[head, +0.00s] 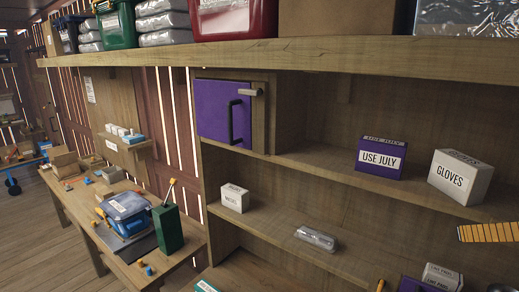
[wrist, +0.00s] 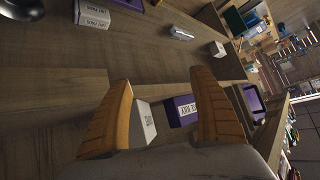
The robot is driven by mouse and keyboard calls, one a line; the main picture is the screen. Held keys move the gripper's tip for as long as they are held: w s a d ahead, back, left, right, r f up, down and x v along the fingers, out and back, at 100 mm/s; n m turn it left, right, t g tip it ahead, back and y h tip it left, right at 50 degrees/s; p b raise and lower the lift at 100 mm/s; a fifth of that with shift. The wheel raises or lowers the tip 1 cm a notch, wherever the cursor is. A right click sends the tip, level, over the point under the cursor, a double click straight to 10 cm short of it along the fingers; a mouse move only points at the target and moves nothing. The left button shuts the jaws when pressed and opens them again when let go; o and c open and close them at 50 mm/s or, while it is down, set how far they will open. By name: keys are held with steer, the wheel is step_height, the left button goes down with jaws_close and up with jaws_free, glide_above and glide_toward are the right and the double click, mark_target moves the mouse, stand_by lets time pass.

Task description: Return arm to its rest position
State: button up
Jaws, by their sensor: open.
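My gripper (wrist: 163,78) shows in the wrist view as two orange ribbed fingers spread apart, with nothing held between them. Part of one orange finger also shows at the right edge of the head view (head: 490,232), in front of the shelves; the rest of the arm is out of frame there. Behind the fingers in the wrist view are a white box (wrist: 146,120) and a purple box (wrist: 181,111), both apart from any grip as far as I can see. In the head view these look like the GLOVES box (head: 460,178) and the USE JULY box (head: 381,157), standing upright on the shelf.
A purple cabinet door (head: 225,110) with a black handle looks closed. A lower shelf holds a white box (head: 235,198) and a clear packet (head: 315,238). Bins, including a red one (head: 234,18), line the top shelf (head: 330,52). A workbench (head: 85,205) stands left.

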steer(key=s+a+f+g+b, duration=0.1)
steer(key=a+f+b, duration=0.8)
steer(key=f, duration=0.6)
steer(key=s+a+f+g+h+b, duration=0.1)
steer(key=a+f+b, duration=0.8)
steer(key=f, duration=0.7)
steer(key=s+a+f+g+h+b, duration=0.1)
steer(key=s+a+f+b, duration=0.1)
steer(key=a+f+b, duration=0.7)
step_height(320, 180, down, 7)
steer(key=b, duration=0.4)
steer(key=shift+a, duration=0.25)
